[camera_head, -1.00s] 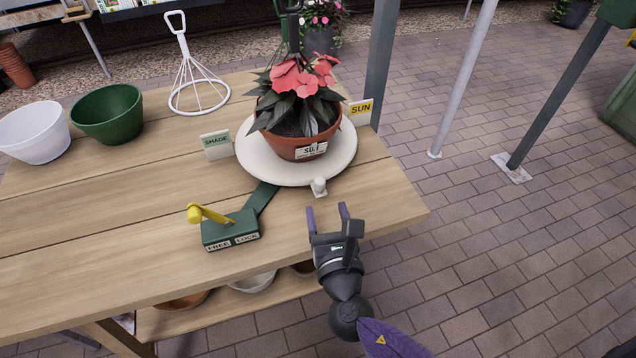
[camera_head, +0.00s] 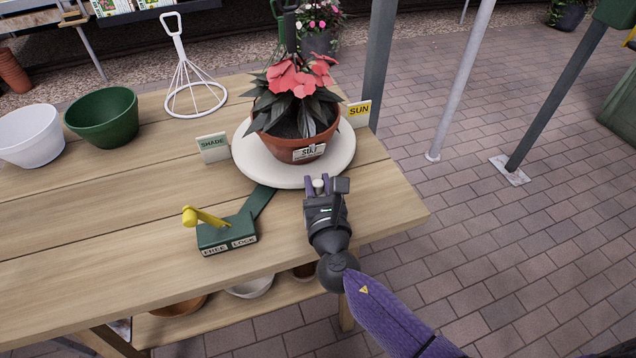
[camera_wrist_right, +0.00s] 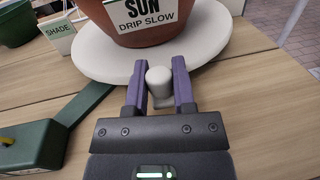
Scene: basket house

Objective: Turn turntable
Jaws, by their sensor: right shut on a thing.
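The round white turntable (camera_head: 243,157) sits on the wooden table and bears a terracotta pot (camera_head: 290,150) of red flowers. The pot's tag faces the front and reads "SUN DRIP SLOW" in the right wrist view. A small white knob (camera_wrist_right: 159,82) stands at the turntable's front rim. My right gripper (camera_head: 319,183) is shut on the knob, which is between its two purple fingers (camera_wrist_right: 160,84) in the right wrist view. A green lock box (camera_head: 227,234) with a yellow lever (camera_head: 204,217) is left of the gripper; the lever leans toward the FREE side. My left gripper is not in view.
A SHADE sign (camera_head: 213,148) stands left of the turntable and a SUN sign (camera_head: 359,112) at its back right. Green (camera_head: 104,118) and white (camera_head: 31,136) bowls and a white wire stand (camera_head: 194,92) are at the left. The table's right front corner is clear.

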